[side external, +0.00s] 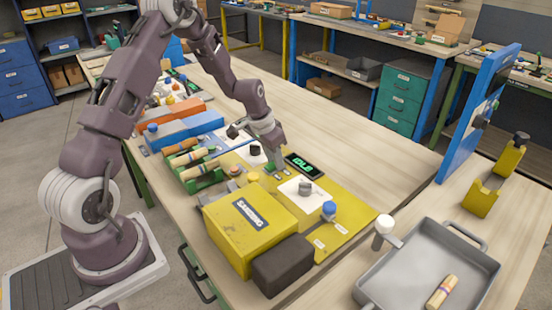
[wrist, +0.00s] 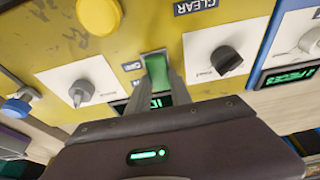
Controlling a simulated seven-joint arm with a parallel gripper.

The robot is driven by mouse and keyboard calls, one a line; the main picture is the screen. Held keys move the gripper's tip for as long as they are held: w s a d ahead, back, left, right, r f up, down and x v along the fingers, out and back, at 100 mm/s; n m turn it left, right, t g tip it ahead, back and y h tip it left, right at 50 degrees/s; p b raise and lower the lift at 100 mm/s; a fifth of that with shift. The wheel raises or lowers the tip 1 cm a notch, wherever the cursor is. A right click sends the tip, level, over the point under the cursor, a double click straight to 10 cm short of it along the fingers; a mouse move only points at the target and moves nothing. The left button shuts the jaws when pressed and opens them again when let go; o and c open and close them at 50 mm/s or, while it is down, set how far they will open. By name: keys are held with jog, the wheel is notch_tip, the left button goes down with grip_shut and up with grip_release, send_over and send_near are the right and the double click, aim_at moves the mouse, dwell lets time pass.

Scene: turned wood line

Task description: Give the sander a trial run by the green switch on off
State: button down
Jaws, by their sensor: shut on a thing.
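The green switch (wrist: 157,70) stands on the yellow sander panel (wrist: 130,25), between small labels that are partly covered. My gripper (wrist: 159,82) has a finger on each side of the switch and is shut on it. In the side view my gripper (side external: 274,170) is down at the panel and mostly hides the switch. The panel display (side external: 304,165) is lit green and seems to read IDLE; the fingers cover part of it in the wrist view. The yellow box marked SANDING (side external: 250,225) stands at the panel's near end.
A black knob (wrist: 227,60) and a grey pointed knob (wrist: 81,92) flank the switch on white plates. A blue knob (side external: 329,208) is at the panel's right end. A grey tray (side external: 372,281) with a turned wood piece (side external: 442,292) lies right. Bare tabletop (side external: 370,165) lies behind.

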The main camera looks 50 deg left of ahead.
aim_at(267, 168)
jog(key=shift+s+t, duration=0.1)
jog(key=shift+t, duration=0.3)
jog(key=c, duration=1.2)
grip_release()
jog(key=shift+o, duration=0.2)
jog(key=v, duration=0.7)
jog(key=shift+r, duration=0.1)
